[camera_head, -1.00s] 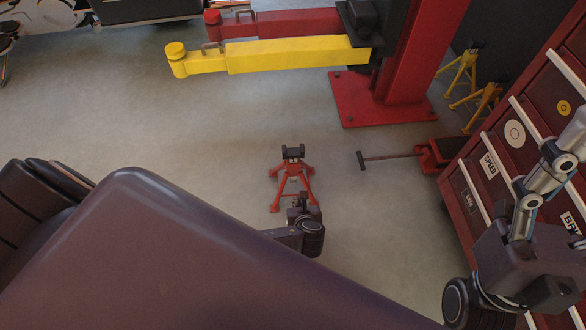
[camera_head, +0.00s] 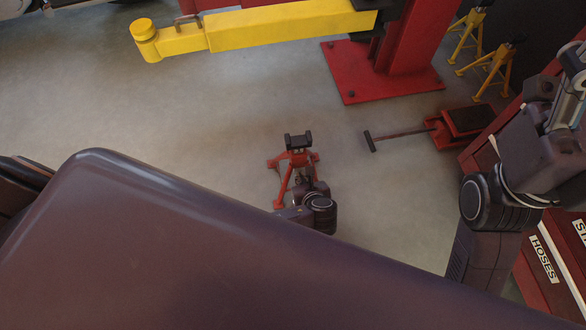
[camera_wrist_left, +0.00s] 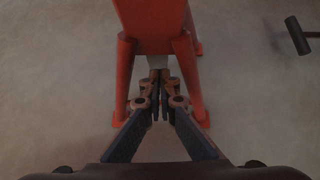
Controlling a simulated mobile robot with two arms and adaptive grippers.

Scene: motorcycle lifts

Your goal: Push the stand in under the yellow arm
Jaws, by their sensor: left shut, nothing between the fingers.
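The red stand (camera_head: 283,187) with a dark saddle on top stands upright on the floor, below the yellow arm in the head view and clear of it. The yellow arm (camera_head: 290,28) reaches left from the red post. My left gripper (camera_head: 304,182) is shut and empty, at the stand's near side, hiding part of its legs. In the left wrist view the fingertips (camera_wrist_left: 160,78) lie between the stand's red legs (camera_wrist_left: 124,80), close to its middle; contact is unclear. My right gripper (camera_head: 568,95) shows partly at the right edge; its fingers are not clear.
A red floor jack (camera_head: 462,125) with a dark handle lies right of the stand. The red post's base plate (camera_head: 370,85) is behind. Yellow stands (camera_head: 490,65) and a red tool cabinet (camera_head: 540,265) are at the right. The floor between stand and yellow arm is clear.

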